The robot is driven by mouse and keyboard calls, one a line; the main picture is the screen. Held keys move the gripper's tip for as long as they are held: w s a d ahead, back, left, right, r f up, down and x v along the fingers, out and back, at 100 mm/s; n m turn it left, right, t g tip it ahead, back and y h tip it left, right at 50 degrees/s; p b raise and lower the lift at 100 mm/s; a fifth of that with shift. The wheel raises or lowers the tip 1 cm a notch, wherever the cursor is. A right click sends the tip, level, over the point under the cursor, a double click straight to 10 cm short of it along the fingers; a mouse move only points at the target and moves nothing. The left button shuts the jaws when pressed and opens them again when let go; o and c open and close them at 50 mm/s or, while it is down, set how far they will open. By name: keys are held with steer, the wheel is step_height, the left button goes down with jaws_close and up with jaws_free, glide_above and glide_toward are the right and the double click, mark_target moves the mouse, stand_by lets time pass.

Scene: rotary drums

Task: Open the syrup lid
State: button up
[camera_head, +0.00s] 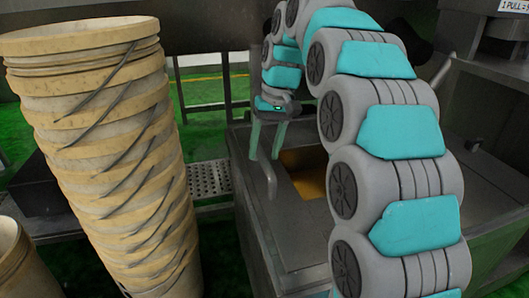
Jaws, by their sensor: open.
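The syrup container is a grey metal tank (262,230) in the middle, partly behind my arm. A square opening in its top shows amber syrup (311,184) inside. A bent grey handle (268,178) stands at the left of this opening. I cannot tell which metal panel is the lid, as my arm hides the right part of the opening. My gripper (265,157) points down with its two teal fingers apart and nothing seen between them. It is just above the handle in the picture; I cannot tell whether they touch.
A tall stack of worn cream buckets (115,170) stands at the left, with another bucket (18,262) at the lower left corner. A perforated metal step (208,179) lies between stack and tank. Green floor (205,120) shows behind. Metal machinery fills the right.

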steer(key=shift+f, duration=0.3)
jaws_close()
stand_by(0.3)
stand_by(1.0)
